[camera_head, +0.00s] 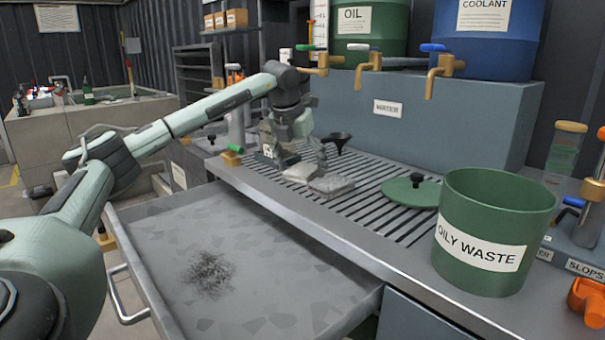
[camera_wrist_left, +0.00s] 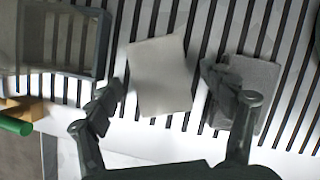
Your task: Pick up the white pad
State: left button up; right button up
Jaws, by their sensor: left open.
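The white pad (camera_head: 301,172) lies on the slatted metal worktop, near its front edge. In the left wrist view the white pad (camera_wrist_left: 160,72) is a pale, slightly skewed square lying between the two fingers. My left gripper (camera_head: 294,156) is open just above it, with the fingers apart on either side; the wrist view also shows this gripper (camera_wrist_left: 166,98). A grey pad (camera_head: 332,185) lies directly to the right of the white one. In the wrist view the right finger partly covers the grey pad (camera_wrist_left: 262,80). My right gripper is not in view.
An open grey drawer (camera_head: 290,285) with a dark pile juts out below the worktop. A green OILY WASTE bin (camera_head: 490,215) and its round lid (camera_head: 400,192) are to the right. A green-handled valve (camera_head: 232,155) is at the left.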

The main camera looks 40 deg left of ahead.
aim_at(306, 166)
pick_arm(q)
jog(key=shift+f, duration=0.15)
jog(key=shift+c, duration=0.2)
jog(key=c, duration=1.1)
notch_tip(306, 166, up, 5)
jog(key=shift+w+f, duration=0.1)
jog(key=shift+f, duration=0.05)
jog(key=shift+s+a+r, duration=0.9)
jog(key=shift+s+r, duration=0.25)
jog(key=shift+s, duration=0.6)
jog(key=shift+s+a+r, duration=0.9)
jog(key=shift+s+r, duration=0.25)
jog(key=shift+s, duration=0.6)
jog(key=shift+s+a+r, duration=0.9)
jog(key=shift+s+r, duration=0.25)
jog(key=shift+s, duration=0.6)
pick_arm(e)
jog(key=shift+r, duration=0.2)
